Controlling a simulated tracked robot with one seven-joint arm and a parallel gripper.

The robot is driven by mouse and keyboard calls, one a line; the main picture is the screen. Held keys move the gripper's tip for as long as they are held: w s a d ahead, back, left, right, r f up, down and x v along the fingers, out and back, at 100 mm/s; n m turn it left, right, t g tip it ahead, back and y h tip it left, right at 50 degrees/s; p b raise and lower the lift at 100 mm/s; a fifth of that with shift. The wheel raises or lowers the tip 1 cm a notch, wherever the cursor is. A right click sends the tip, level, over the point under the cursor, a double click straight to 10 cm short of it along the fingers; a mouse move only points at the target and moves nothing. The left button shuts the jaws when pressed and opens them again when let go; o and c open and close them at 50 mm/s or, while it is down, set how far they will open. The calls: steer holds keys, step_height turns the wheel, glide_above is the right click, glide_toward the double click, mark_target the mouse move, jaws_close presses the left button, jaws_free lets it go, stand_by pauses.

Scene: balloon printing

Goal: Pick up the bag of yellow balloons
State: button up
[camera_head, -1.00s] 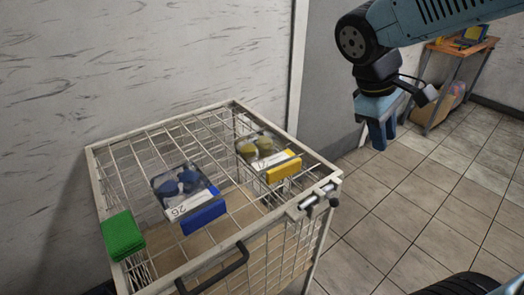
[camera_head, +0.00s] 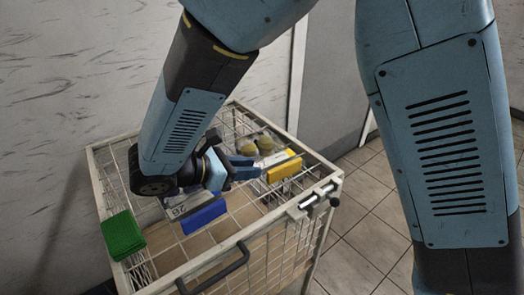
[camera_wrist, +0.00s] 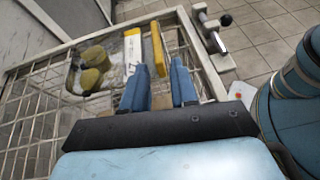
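In the wrist view the balloons (camera_wrist: 93,67) are at the left, and the yellow end (camera_wrist: 157,47) stands ahead of my fingers.
A green block (camera_head: 122,235) is at the left corner. The cage (camera_head: 222,265) has a black handle and a metal latch (camera_head: 319,195). A wall stands behind.

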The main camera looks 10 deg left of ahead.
mark_target(280, 166)
steer(key=shift+s+a+f+n, duration=0.25)
steer(key=shift+s+a+n, duration=0.05)
steer(key=shift+a, duration=0.15)
steer(key=shift+f+t, duration=0.15)
steer(key=shift+t, duration=0.15)
steer(key=x, duration=0.8)
steer(key=shift+w, duration=0.1)
steer(key=shift+r+x, duration=0.15)
steer(key=shift+x, duration=1.2)
steer(key=shift+r+x, duration=0.15)
steer(key=shift+x, duration=1.25)
steer(key=shift+w, duration=0.1)
steer(key=shift+c, duration=0.2)
jaws_close()
